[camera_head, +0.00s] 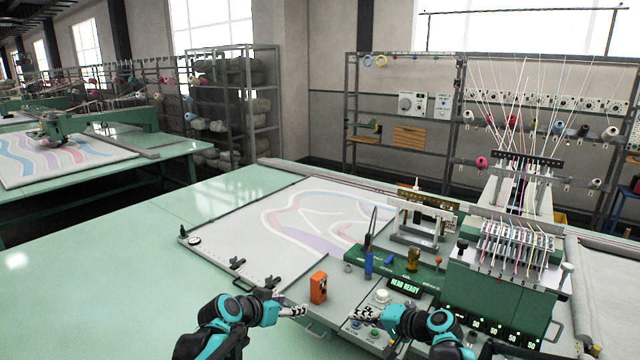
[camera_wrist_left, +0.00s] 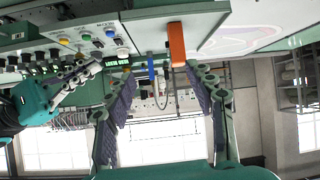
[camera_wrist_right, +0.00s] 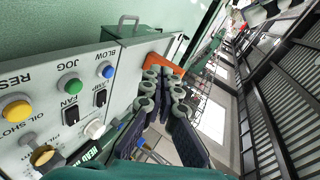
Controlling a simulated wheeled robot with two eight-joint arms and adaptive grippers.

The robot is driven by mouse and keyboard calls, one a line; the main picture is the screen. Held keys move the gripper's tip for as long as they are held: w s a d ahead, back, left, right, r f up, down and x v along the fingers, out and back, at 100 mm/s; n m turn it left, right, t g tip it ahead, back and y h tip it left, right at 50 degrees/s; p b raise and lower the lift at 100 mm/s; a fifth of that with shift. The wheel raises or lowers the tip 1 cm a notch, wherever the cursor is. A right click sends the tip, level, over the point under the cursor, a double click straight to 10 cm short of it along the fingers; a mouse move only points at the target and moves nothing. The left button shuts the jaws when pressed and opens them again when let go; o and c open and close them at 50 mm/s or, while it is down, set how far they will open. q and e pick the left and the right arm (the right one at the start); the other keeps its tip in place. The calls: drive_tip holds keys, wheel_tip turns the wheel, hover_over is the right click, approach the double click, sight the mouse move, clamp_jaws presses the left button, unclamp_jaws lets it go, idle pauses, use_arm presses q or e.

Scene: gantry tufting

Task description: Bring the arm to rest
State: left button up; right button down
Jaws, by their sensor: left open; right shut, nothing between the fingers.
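My left gripper (camera_head: 294,311) is at the front of the machine, in front of an orange box-shaped device (camera_head: 318,288). In the left wrist view its two fingers (camera_wrist_left: 162,100) stand wide apart with nothing between them. The orange device (camera_wrist_left: 177,44) shows there beyond the fingers. My right gripper (camera_head: 366,314) is over the control panel, close to its buttons. In the right wrist view its fingers (camera_wrist_right: 165,82) are together and hold nothing. Both arms come in from the bottom of the head view.
The control panel (camera_wrist_right: 60,60) carries buttons, switches and a knob. The green tufting head (camera_head: 495,300) with threads stands at right, with a blue-handled tool (camera_head: 368,262) near it. A framed patterned cloth (camera_head: 300,225) lies behind. The green table (camera_head: 100,290) at left is clear.

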use_arm(q)
drive_tip(key=s+a+f+n+g+y+b, duration=0.1)
drive_tip(key=s+a+f+n+y+b, duration=0.1)
drive_tip(key=s, duration=0.8)
drive_tip(key=s+a+f+n+y+b, duration=0.1)
drive_tip(key=s+a+f+y+b, duration=0.1)
drive_tip(key=s+f, duration=0.5)
drive_tip(key=s+a+f+n+g+y+b, duration=0.1)
drive_tip(key=s+a+f+b, duration=0.3)
drive_tip(key=s, duration=1.1)
drive_tip(key=shift+a+f+n+g+y, duration=0.35)
drive_tip(key=shift+a+n+y, duration=0.25)
drive_tip(key=shift+a+n, duration=0.3)
use_arm(e)
drive_tip(key=s+d+f+n+h, duration=0.2)
drive_tip(key=s+h, duration=0.1)
drive_tip(key=s, duration=0.8)
drive_tip(key=s+d+f+n+g+h, duration=0.1)
drive_tip(key=s+d+f+n+h, duration=0.1)
drive_tip(key=s, duration=0.9)
drive_tip(key=s+d+f+n+h, duration=0.1)
drive_tip(key=s+d+f+h, duration=0.2)
drive_tip(key=s, duration=0.8)
drive_tip(key=shift+f+n+h, duration=0.4)
drive_tip(key=shift+f+h, duration=0.2)
drive_tip(key=shift+h, duration=0.2)
